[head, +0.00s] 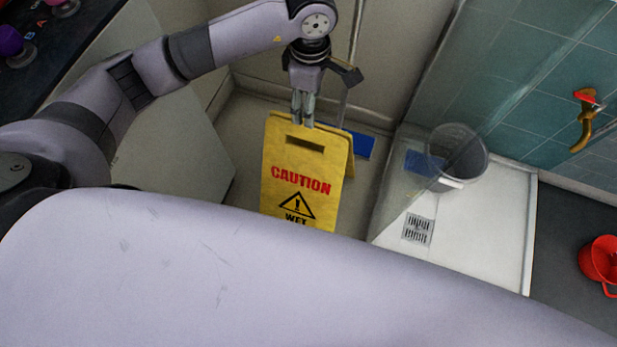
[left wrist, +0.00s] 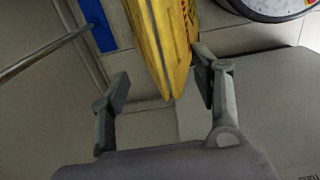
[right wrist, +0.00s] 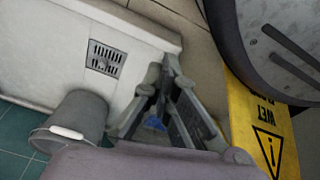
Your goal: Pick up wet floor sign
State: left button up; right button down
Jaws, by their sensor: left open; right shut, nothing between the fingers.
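The yellow wet floor sign (head: 273,180) stands upright on the floor, with a slot near its top and "CAUTION" on its front. Its lower part is hidden by my body in the head view. My left gripper (head: 303,110) points down at the sign's top edge. In the left wrist view, its open fingers (left wrist: 163,92) lie on either side of the sign's top edge (left wrist: 160,45), the right finger closer to it. I cannot tell whether they touch. My right gripper (right wrist: 165,110) is shut and empty; the sign (right wrist: 245,120) shows to its right.
A grey bucket (head: 470,160) stands on the white shower tray (head: 500,215) with a drain (head: 417,230). A blue flat mop (head: 360,146) is behind the sign. A red container (head: 600,260) is at the right. A pale panel stands to the left of the sign.

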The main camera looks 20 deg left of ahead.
pick_arm(q)
notch_tip(320, 180, down, 10)
jog(key=shift+a+f+b, duration=0.15)
jog(key=shift+b, duration=0.3)
pick_arm(e)
jog(key=r, duration=0.1)
jog(key=w+r, duration=0.1)
jog(key=r, duration=0.1)
jog(key=shift+w+a, duration=0.15)
jog(key=shift+w, duration=0.15)
pick_arm(q)
jog(key=shift+c, duration=0.3)
pick_arm(e)
jog(key=shift+f, duration=0.1)
pick_arm(q)
jog(key=c, duration=1.3)
grip_shut()
pick_arm(e)
jog(key=shift+w, duration=0.1)
